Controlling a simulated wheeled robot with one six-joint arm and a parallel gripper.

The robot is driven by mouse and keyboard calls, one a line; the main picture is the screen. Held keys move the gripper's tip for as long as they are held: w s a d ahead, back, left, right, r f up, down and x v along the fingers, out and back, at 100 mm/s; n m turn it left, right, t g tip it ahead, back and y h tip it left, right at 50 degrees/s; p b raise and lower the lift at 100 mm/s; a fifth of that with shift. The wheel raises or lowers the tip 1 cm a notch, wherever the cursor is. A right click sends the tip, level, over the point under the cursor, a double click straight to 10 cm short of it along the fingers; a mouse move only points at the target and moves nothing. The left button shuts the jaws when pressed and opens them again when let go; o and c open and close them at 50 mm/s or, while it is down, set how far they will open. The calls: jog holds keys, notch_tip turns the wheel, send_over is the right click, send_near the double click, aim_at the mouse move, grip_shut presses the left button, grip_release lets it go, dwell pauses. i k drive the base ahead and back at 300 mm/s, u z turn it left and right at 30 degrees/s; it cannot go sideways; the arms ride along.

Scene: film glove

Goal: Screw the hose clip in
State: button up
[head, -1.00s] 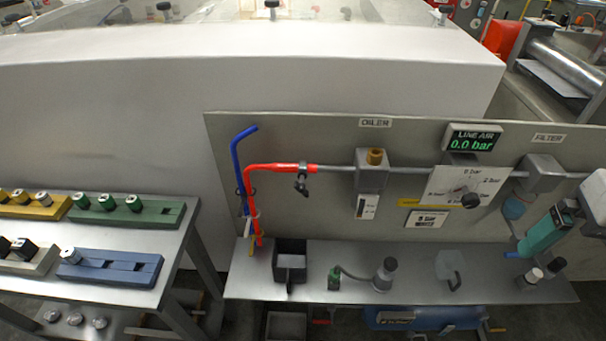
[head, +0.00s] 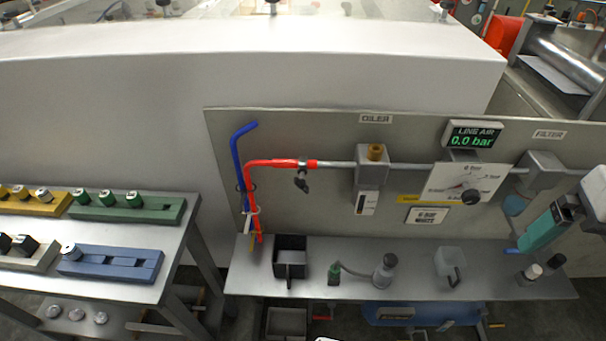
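A small dark hose clip (head: 302,183) with a knob-like screw hangs below the right end of the red hose (head: 275,163). That hose end meets the grey pipe (head: 335,165) on the panel. The clip's thread is too small to make out. What looks like my gripper (head: 514,251) is at the far right, at the lower end of a teal part below a white arm link. It is well apart from the clip, and its fingers are too small to tell open from shut.
A blue hose (head: 237,165) stands beside the red one. A side table (head: 100,292) with coloured blocks stands at left. The display (head: 473,135) reads 0.0 bar.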

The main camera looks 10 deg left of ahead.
aim_at(300, 183)
jog(key=z, duration=1.6)
jog(key=k, duration=0.95)
jog(key=u, duration=1.4)
